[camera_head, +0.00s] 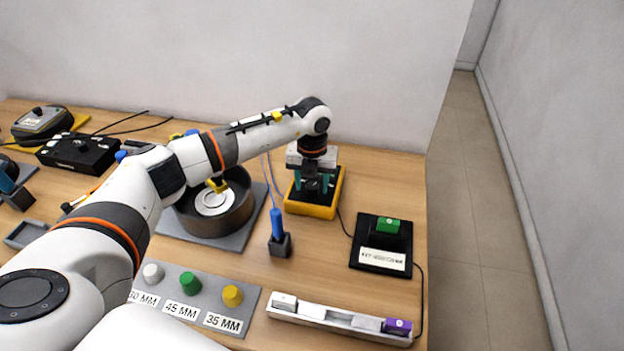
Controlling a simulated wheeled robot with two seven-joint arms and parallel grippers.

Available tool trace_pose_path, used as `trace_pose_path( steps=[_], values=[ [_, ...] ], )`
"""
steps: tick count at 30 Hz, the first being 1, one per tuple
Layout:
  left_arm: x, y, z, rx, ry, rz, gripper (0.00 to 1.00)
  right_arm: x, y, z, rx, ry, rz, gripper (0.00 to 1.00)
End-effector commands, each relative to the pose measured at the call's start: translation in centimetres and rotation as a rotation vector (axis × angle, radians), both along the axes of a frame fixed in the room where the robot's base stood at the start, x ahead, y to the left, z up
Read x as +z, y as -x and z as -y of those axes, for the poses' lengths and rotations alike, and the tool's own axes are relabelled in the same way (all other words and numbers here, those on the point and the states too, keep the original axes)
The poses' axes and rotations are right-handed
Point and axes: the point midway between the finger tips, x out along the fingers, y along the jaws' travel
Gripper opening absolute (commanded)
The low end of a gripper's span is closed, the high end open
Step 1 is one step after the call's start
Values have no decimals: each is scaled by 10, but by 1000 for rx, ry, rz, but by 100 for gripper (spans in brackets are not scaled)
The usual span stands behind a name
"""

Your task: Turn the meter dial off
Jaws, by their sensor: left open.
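The yellow-cased meter (312,209) lies on the table, right of the centre. My left arm comes in from the left and bends down over it. My left gripper (311,183) points down at the meter, open, with its teal fingertips apart on either side of the meter's middle. The dial is hidden behind the gripper, so its setting cannot be read. I cannot tell whether the fingertips touch it. My right gripper is not in view.
A round dark pan (240,215) stands left of the meter. A blue-handled tool stands in a black holder (280,244) in front. A black box with a green block (388,225) is at the right, near the table edge. A white strip (340,318) and a plate of coloured pegs (247,299) lie nearer.

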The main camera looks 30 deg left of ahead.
Motion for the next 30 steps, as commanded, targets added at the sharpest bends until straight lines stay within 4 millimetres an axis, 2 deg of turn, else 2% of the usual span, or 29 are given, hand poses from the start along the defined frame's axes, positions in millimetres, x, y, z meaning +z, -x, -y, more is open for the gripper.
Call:
trace_pose_path(
  steps=[7,15,23,30],
  values=[
    [-1,0,0,-1,0,0,52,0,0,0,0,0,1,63],
    [-1,0,0,-1,0,-1,8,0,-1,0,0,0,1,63],
    [-1,0,0,23,0,-1,7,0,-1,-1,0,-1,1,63],
    [0,0,1,139,1,-1,7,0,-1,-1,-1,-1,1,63]
  ],
)
